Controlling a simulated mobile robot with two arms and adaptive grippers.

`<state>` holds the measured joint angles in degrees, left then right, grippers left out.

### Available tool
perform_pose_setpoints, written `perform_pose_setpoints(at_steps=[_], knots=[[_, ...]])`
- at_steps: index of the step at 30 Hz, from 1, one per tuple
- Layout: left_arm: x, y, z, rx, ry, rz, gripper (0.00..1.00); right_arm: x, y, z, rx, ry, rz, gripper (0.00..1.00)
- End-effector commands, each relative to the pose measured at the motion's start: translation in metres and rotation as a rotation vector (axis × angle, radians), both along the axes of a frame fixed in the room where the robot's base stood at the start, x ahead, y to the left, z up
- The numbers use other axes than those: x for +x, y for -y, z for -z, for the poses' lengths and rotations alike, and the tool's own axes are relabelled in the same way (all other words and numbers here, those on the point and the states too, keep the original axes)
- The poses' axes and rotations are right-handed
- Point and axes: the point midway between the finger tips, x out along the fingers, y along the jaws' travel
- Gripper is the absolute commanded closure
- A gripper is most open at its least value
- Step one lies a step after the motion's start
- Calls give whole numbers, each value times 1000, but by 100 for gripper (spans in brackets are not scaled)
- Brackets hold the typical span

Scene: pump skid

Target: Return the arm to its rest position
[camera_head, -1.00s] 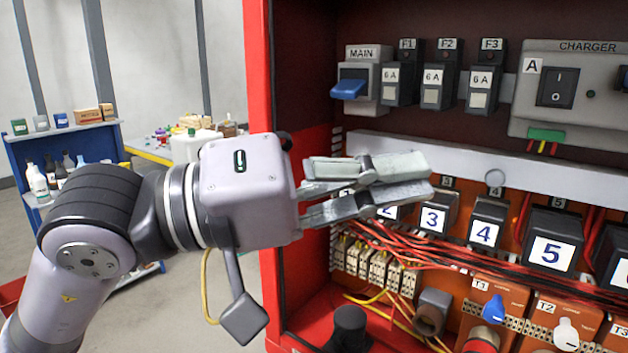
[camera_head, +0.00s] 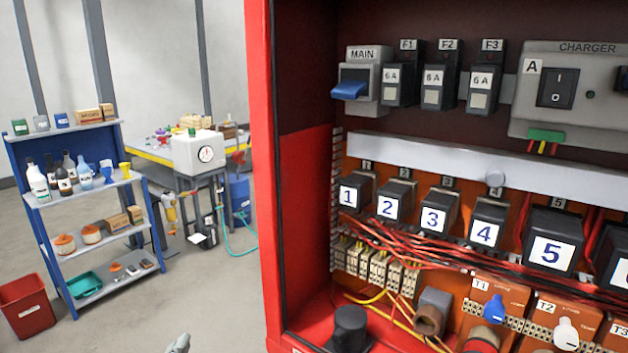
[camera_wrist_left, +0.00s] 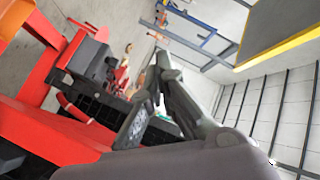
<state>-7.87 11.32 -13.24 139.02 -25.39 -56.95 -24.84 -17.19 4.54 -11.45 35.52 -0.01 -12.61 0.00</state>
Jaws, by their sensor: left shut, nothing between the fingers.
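My left gripper (camera_head: 180,344) shows only as a small grey tip at the bottom edge of the head view, left of the red cabinet (camera_head: 263,180). The left wrist view shows its fingers (camera_wrist_left: 158,75) closed together, with nothing between them. The rest of the left arm is out of the head view. My right gripper is in neither view.
The open cabinet holds numbered black relays (camera_head: 437,212), a main switch (camera_head: 356,82), a charger unit (camera_head: 572,95) and red wires. A blue shelf (camera_head: 62,228) and a red bin (camera_head: 27,306) stand at left, a workbench (camera_head: 165,157) behind. Floor between is clear.

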Motion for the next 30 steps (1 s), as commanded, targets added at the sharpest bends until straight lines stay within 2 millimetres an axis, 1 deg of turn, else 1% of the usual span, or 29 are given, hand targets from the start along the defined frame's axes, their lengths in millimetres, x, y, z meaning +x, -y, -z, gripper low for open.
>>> perform_pose_setpoints(at_steps=[1,2,3,5,6,8,9,11,12,14,15,17,21,23,24,26,27,29,30], knots=[[-18,-2,38,-96,-119,-27,100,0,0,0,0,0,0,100],[-28,-3,59,-152,-185,-45,100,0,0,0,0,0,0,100],[-44,-3,83,-222,-271,-70,100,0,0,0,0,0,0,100],[-70,-2,117,-317,-391,-113,100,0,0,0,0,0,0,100],[-86,0,135,-371,-464,-141,100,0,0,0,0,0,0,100],[-112,3,159,-443,-565,-182,100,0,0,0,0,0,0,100],[-128,5,172,-485,-628,-210,100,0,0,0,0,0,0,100],[-152,8,189,-541,-713,-251,100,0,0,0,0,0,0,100],[-168,11,199,-575,-768,-278,100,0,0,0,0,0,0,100],[-192,14,211,-622,-846,-319,100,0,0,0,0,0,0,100],[-207,17,218,-650,-897,-347,100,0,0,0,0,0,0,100],[-232,21,228,-690,-975,-390,100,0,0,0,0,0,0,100],[-219,23,272,-685,-990,-397,100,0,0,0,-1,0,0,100],[-216,23,292,-682,-998,-398,100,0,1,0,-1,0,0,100],[-215,24,306,-681,-1004,-399,100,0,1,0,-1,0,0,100],[-213,24,329,-678,-1013,-401,100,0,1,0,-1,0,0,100],[-213,24,345,-675,-1019,-403,100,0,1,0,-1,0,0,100],[-215,25,372,-671,-1030,-406,100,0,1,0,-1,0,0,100],[-217,25,391,-669,-1038,-407,100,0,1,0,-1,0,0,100]])
